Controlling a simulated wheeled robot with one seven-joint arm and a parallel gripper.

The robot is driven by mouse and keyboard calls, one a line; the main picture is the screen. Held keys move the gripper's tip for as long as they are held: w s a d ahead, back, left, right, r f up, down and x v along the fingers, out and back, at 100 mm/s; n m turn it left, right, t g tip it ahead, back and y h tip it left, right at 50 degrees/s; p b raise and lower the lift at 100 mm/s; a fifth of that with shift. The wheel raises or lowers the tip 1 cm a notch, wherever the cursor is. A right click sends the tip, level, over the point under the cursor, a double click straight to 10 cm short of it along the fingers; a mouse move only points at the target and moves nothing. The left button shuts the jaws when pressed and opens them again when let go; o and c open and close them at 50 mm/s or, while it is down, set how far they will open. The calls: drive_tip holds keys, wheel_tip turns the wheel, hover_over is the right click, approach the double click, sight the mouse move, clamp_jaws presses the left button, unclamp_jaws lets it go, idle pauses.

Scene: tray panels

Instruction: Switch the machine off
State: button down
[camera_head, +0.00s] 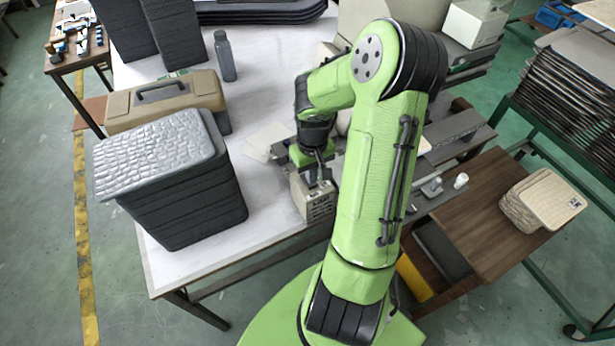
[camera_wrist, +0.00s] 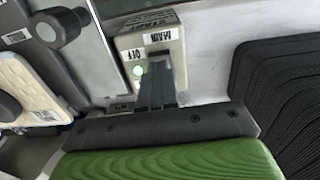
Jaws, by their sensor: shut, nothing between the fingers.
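The machine's control box (camera_head: 318,203) is a small beige-grey box at the front edge of the white table. In the head view my gripper (camera_head: 322,182) is right at the top of the box. The fingers hide part of the face, and the switch cannot be made out clearly. I cannot tell whether the fingertips touch it.
A stack of dark trays with a grey textured top (camera_head: 160,155) stands left on the white table (camera_head: 265,205). Behind it are a tan toolbox (camera_head: 165,100) and a grey bottle (camera_head: 224,57). A wooden side table (camera_head: 480,215) with beige panels (camera_head: 545,198) is on the right.

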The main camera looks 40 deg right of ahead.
drive_tip(key=shift+f+b, duration=0.65)
drive_tip(key=shift+f, duration=0.15)
drive_tip(key=shift+r, duration=0.1)
wheel_tip(320, 180, up, 7)
drive_tip(key=p, duration=0.6)
idle(0.5)
drive_tip(key=a+r+n+h, duration=0.1)
drive_tip(key=a+r+h, duration=0.1)
drive_tip(key=a+r, duration=0.45)
drive_tip(key=s+a+r+n+t+y, duration=0.2)
drive_tip(key=s+a+r+t, duration=0.3)
drive_tip(key=s+a+r, duration=0.6)
wheel_tip(320, 180, up, 3)
drive_tip(key=a, duration=0.2)
drive_tip(key=shift+a+f+t, duration=0.15)
drive_tip(key=shift+a+t, duration=0.15)
